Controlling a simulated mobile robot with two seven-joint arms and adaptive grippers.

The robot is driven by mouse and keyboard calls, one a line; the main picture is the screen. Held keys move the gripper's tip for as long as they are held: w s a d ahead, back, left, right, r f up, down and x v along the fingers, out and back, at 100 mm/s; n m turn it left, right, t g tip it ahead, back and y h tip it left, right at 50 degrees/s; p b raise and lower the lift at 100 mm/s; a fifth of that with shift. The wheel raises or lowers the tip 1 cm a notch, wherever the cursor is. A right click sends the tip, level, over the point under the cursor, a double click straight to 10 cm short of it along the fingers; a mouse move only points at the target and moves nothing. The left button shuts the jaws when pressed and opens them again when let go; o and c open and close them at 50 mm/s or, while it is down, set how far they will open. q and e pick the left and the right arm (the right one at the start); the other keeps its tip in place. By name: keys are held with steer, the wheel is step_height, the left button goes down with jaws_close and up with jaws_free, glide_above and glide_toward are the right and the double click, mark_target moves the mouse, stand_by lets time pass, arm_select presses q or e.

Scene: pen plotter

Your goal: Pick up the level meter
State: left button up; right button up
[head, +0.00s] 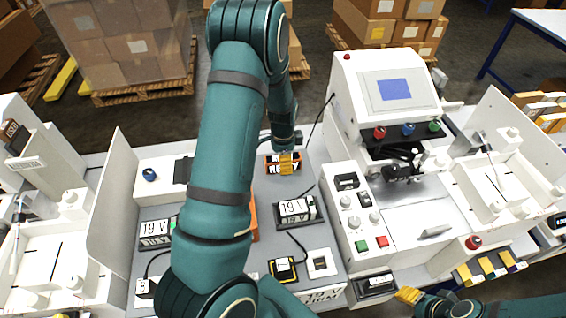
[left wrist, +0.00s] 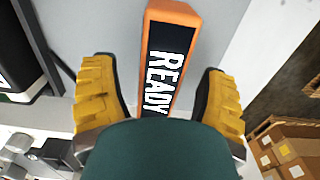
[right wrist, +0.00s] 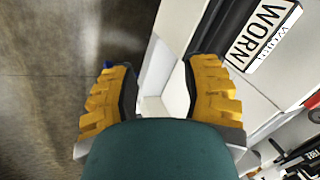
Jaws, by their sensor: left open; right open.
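The level meter appears to be the orange-framed box with a black READY display (head: 271,166); its name is not readable. It lies on the grey panel in the head view and reaches between my left fingers in the left wrist view (left wrist: 170,50). My left gripper (head: 287,163) is open over it, one yellow finger hiding part of it in the head view. The fingers stand apart on either side, with gaps; my wrist hides its lower end. My right gripper (head: 408,295) is open and empty at the bench's front edge; it also shows in the right wrist view (right wrist: 162,92).
A white plotter machine (head: 345,95) stands right of the meter. Displays reading 19 V (head: 294,207) and black cables lie in front. A WORN display (right wrist: 266,28) is beside my right gripper. My left arm hides the middle of the bench. Cartons on pallets (head: 125,45) stand behind.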

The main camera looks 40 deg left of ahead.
arm_select(q)
steer(key=shift+c, duration=0.2)
jaws_close()
steer(key=shift+r, duration=0.15)
